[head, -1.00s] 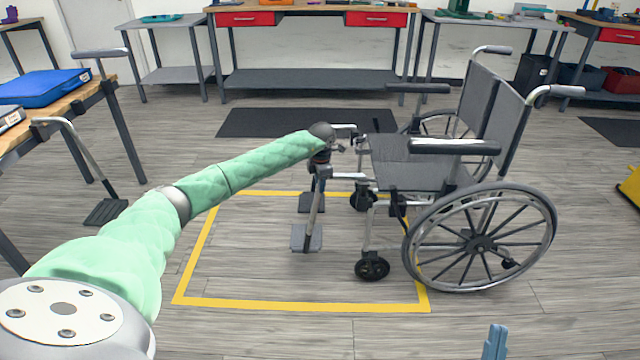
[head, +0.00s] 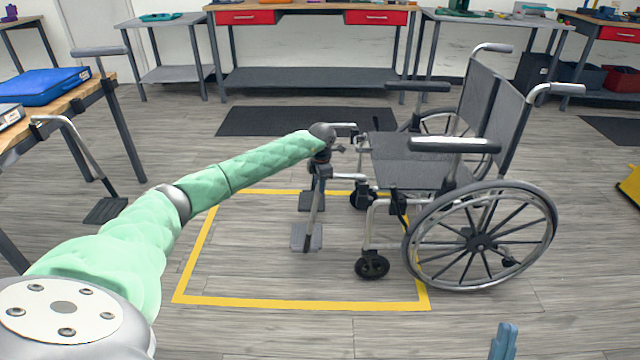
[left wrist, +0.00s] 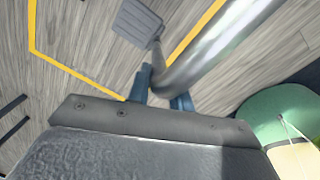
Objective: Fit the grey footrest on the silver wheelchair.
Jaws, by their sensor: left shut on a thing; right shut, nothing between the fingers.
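The silver wheelchair (head: 420,160) stands at the right, facing left, with a dark seat and large rear wheels. My left gripper (head: 321,172) is in front of it, shut on a grey footrest (head: 306,237) whose plate hangs low. In the left wrist view, the blue fingers (left wrist: 161,95) sit around its tube, with the plate (left wrist: 137,22) beyond. The footrest's upper end is close to the wheelchair's front frame; I cannot tell whether they are joined. Another footplate (head: 311,200) shows behind it. My right gripper (head: 503,342) is shut and empty at the bottom edge.
A yellow floor outline (head: 300,304) surrounds the area in front of the wheelchair. At the left, a wooden table (head: 60,108) bears a blue case (head: 45,86); another footrest (head: 105,210) hangs at its edge. Workbenches line the back. Open floor lies in front.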

